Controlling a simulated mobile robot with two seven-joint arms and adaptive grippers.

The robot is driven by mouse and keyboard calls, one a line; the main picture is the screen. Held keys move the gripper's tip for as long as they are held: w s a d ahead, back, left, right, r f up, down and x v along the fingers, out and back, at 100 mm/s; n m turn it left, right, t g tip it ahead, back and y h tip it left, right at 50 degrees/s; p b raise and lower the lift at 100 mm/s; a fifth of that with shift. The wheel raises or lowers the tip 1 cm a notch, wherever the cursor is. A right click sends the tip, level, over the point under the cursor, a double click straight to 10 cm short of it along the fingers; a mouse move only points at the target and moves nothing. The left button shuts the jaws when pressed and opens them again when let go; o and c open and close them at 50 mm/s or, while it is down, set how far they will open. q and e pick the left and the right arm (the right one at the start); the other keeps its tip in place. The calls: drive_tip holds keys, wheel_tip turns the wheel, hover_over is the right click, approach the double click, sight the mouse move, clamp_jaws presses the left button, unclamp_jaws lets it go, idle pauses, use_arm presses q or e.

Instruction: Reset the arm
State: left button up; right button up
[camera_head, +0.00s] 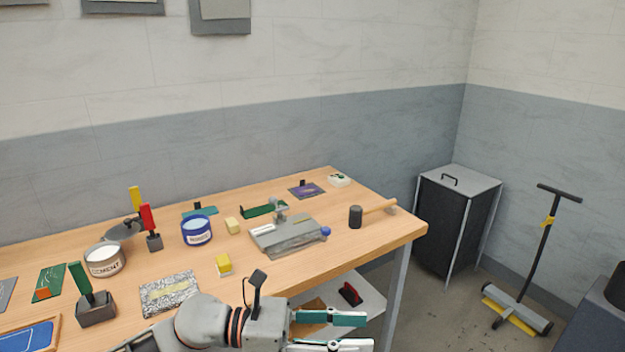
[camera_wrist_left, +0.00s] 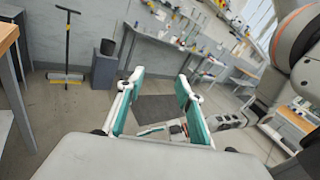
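My left gripper (camera_head: 362,332) is open and empty. It is in front of the workbench, at the bottom of the head view, with its teal-padded fingers pointing right. In the left wrist view its two fingers (camera_wrist_left: 160,88) stand wide apart with nothing held between them, and the floor shows beyond. A grey press-like device (camera_head: 290,236) with a blue knob sits on the workbench (camera_head: 355,250), apart from my gripper.
A mallet (camera_head: 356,217) lies near the bench's right end. A cement tub (camera_head: 104,259), a blue tin (camera_head: 196,231) and a yellow block (camera_head: 223,264) stand on the bench.

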use_arm(q)
drive_tip(key=w+a+f+n+t, duration=0.1)
drive_tip(key=w+a+n+t, duration=0.4)
drive_tip(key=n+t, duration=1)
drive_tip(key=w+a+f+n+t+y, duration=0.2)
drive_tip(key=a+f+n+y, duration=0.85)
drive_tip(key=n, duration=0.75)
drive_tip(key=s+a+f+n+g+y, duration=0.1)
drive_tip(key=s+a+f+n, duration=0.3)
drive_tip(key=f, duration=0.4)
drive_tip(key=s+a+f+n+g+y, duration=0.2)
drive_tip(key=s+a+f+n+g, duration=0.1)
drive_tip(key=s+f+n, duration=0.3)
drive_tip(key=s+a+f+n+g+y, duration=0.2)
drive_tip(key=s+a+f+n, duration=0.2)
drive_tip(key=f, duration=0.6)
drive_tip(key=shift+s+a+f+n, duration=0.4)
drive_tip(key=shift+s+a, duration=0.35)
drive_tip(key=shift+s, duration=0.45)
